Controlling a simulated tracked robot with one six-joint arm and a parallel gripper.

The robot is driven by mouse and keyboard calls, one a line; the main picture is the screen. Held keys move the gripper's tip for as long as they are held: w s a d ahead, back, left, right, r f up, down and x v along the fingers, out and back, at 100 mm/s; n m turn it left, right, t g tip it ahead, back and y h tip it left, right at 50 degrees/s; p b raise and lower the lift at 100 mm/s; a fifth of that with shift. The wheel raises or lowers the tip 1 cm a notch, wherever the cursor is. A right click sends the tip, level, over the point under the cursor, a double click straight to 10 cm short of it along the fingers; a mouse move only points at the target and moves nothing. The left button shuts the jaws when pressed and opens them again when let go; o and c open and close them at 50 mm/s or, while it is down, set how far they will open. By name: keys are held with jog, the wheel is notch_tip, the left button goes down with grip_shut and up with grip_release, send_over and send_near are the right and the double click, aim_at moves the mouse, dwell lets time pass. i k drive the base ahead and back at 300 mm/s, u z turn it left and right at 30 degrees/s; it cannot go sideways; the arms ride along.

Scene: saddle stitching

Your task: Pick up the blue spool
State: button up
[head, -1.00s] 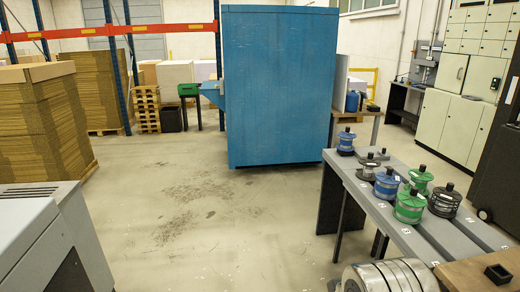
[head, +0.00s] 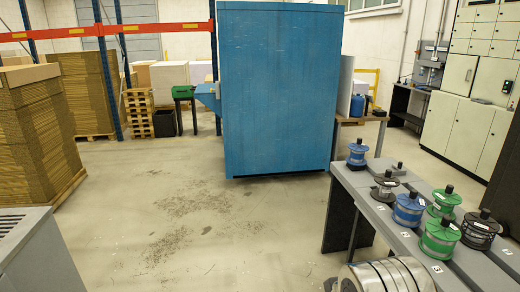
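Two blue spools with black knobs stand upright on the grey table (head: 380,217) at the right. One blue spool (head: 357,156) is at the table's far left corner. The other blue spool (head: 408,211) is nearer, between a grey spool (head: 384,188) and a green spool (head: 440,239). The frames do not show which blue spool the task means.
Another green spool (head: 443,203) and a black spool (head: 480,232) share the table. A tall blue cabinet (head: 276,90) stands behind it. A grey machine (head: 25,250) is at the lower left, with cardboard stacks (head: 38,130) beyond. The middle floor is clear.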

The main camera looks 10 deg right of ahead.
aim_at(359, 151)
jog(key=i, duration=0.7)
jog(key=z, duration=0.7)
jog(key=i, duration=0.75)
jog(key=u, duration=0.5)
jog(key=i, duration=1.5)
jog(key=z, duration=0.1)
